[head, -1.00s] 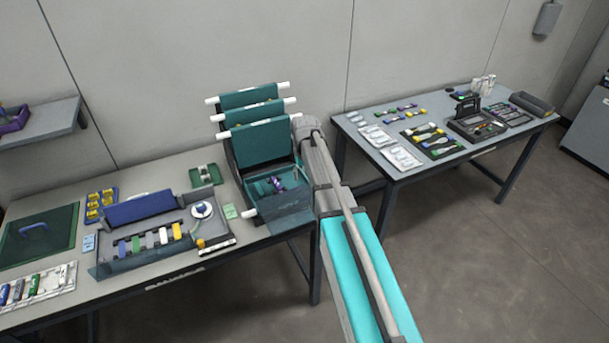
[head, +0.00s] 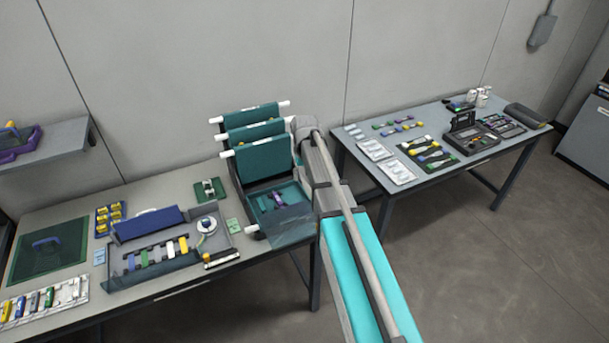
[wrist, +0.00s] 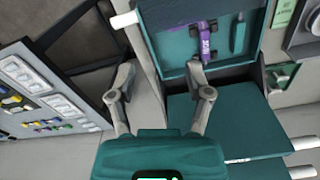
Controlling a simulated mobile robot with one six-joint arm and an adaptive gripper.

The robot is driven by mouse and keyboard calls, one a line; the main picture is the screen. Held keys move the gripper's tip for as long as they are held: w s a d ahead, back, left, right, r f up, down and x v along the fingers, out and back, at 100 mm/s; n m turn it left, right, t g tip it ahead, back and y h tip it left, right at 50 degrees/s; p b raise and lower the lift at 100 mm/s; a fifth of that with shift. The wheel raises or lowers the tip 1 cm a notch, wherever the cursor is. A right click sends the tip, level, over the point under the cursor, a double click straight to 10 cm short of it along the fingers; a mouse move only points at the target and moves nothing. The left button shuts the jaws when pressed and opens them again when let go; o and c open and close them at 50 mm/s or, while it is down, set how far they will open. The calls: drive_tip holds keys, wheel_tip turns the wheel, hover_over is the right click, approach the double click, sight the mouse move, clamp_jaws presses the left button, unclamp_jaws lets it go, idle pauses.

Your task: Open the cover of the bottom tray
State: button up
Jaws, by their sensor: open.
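The tray stack stands at the right end of the left table. Several teal panels with white rods, the front one (head: 264,163) included, stand up at its back. The bottom tray (head: 262,190) lies in front of them, its inside visible with a purple item (head: 279,200). A see-through teal area (head: 288,224) shows at its front; I cannot tell if it is a cover. In the wrist view my gripper (wrist: 160,68) is open and empty, beside the tray's edge, with the purple item (wrist: 207,40) beyond. A white rod end (wrist: 123,20) shows just past the left finger. The head view hides my gripper.
Left of the stack on the same table are a grey work tray (head: 150,262), a small green holder (head: 210,190) and a green mat (head: 48,250). A second table (head: 375,190) with splicing tools stands to the right. Floor shows between the tables.

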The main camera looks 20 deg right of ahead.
drive_tip(key=shift+r, duration=0.4)
drive_tip(key=s+a, duration=0.2)
drive_tip(key=s, duration=0.8)
drive_tip(key=s+a, duration=0.3)
drive_tip(key=s, duration=0.8)
drive_tip(key=shift+s+f+n, duration=0.15)
drive_tip(key=shift+s+n, duration=0.1)
drive_tip(key=shift+n, duration=0.05)
idle(0.5)
drive_tip(key=shift+c, duration=0.6)
drive_tip(key=shift+d, duration=0.1)
